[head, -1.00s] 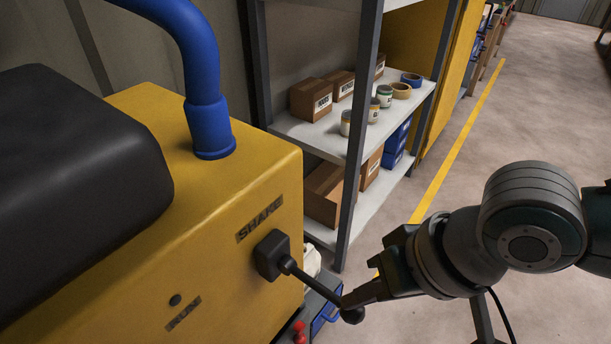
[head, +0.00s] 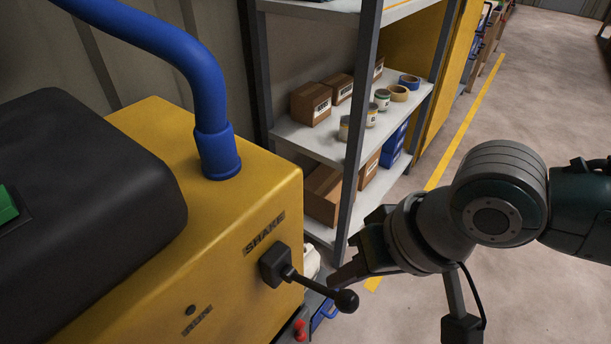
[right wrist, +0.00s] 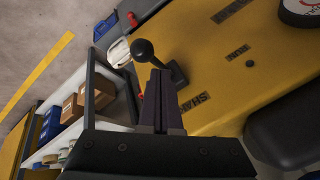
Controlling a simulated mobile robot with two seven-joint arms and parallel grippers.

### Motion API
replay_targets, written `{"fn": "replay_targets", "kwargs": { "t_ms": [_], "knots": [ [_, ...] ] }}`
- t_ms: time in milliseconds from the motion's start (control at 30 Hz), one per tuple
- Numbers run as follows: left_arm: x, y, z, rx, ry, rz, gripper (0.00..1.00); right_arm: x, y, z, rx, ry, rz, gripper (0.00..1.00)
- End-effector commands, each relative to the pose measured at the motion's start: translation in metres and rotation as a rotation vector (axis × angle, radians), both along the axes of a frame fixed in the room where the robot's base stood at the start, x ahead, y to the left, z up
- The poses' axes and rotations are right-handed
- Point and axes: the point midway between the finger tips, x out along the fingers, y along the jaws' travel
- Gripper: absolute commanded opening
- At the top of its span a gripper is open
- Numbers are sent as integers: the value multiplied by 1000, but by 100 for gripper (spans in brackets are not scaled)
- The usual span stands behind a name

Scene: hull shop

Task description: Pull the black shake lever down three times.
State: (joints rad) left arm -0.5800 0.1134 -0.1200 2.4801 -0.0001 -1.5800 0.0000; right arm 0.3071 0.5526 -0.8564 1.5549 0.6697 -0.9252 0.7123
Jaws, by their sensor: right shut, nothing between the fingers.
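The black shake lever (head: 312,285) juts out to the right and slightly down from its square black base (head: 275,265) on the yellow machine's (head: 255,205) face, below the SHAKE label. Its round knob (head: 346,300) is clear to see. My right gripper (head: 338,281) is shut and empty. Its fingertips are just behind the lever in the head view, close to the knob. In the right wrist view the shut fingers (right wrist: 161,98) point at the lever, with the knob (right wrist: 142,50) just beyond the tips. I cannot tell whether they touch it. My left gripper is not in view.
A shelf rack (head: 354,150) with boxes, cans and tape rolls stands behind the lever, its grey post near my right gripper. A blue hose (head: 215,150) rises from the machine top. A red item (head: 300,328) sits below the lever. The floor at right is open.

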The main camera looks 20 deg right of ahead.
Motion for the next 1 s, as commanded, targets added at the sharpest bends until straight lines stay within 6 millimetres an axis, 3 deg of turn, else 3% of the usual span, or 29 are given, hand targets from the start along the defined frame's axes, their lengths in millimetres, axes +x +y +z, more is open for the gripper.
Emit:
{"fn": "replay_targets", "kwargs": {
  "t_ms": [333,800,1000],
  "knots": [
    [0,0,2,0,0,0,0,1,0,2,0,0,0,0],
    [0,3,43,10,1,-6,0,12,9,45,-1,0,0,0],
    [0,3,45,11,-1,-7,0,13,10,47,-1,0,0,0]
  ]
}}
